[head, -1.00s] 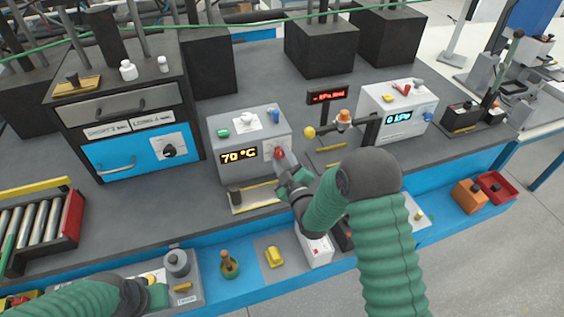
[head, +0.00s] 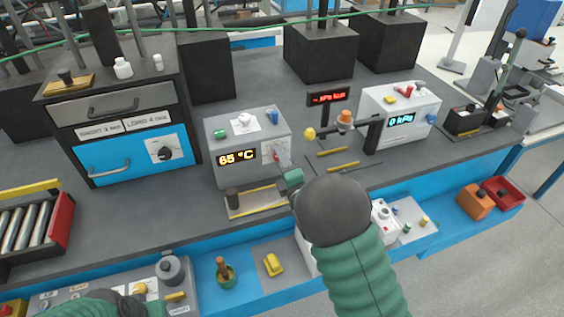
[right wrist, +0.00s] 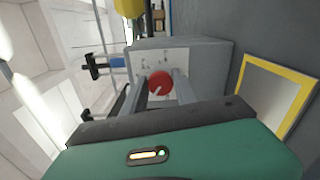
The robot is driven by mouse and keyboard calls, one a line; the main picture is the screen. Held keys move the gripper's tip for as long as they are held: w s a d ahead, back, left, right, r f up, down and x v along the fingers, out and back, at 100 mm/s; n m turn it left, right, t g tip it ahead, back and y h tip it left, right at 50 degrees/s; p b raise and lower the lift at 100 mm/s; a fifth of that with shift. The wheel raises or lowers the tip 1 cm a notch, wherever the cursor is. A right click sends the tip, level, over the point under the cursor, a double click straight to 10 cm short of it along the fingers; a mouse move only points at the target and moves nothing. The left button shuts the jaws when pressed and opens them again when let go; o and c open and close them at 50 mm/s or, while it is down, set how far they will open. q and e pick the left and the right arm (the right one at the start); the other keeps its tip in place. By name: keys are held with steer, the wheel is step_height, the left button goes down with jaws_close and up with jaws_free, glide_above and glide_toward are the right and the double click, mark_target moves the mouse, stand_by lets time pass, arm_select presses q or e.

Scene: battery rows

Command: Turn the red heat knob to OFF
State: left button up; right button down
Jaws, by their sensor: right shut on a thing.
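The red heat knob (right wrist: 160,82) is on the front of a grey heater box (head: 222,126). It shows plainly in the right wrist view, with a white pointer line slanting to the lower left. The box's display (head: 236,157) reads 65 °C. My right gripper (head: 282,160) is at the right part of the box front, its two fingers on either side of the knob, shut on it. In the head view the fingers largely hide the knob. My left gripper (head: 138,303) is low at the bottom left edge, partly cut off, so its jaws cannot be made out.
A plate with yellow edges (head: 258,204) lies in front of the box, close under my right gripper. A valve post (head: 371,135) and a white box reading 0 kPa (head: 375,100) stand to the right. A blue-fronted oven (head: 108,156) stands to the left.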

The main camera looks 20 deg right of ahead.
steer(key=shift+s+a+f+n, duration=0.1)
steer(key=shift+f+n, duration=0.1)
steer(key=shift+n, duration=1.6)
steer(key=shift+s+a+f+n, duration=0.1)
steer(key=shift+f+n, duration=0.05)
steer(key=shift+n, duration=1.65)
steer(key=c, duration=1.2)
jaws_free()
steer(key=shift+c, duration=0.2)
steer(key=shift+o, duration=1.2)
steer(key=shift+w, duration=0.1)
steer(key=shift+r, duration=0.15)
steer(key=shift+r, duration=0.1)
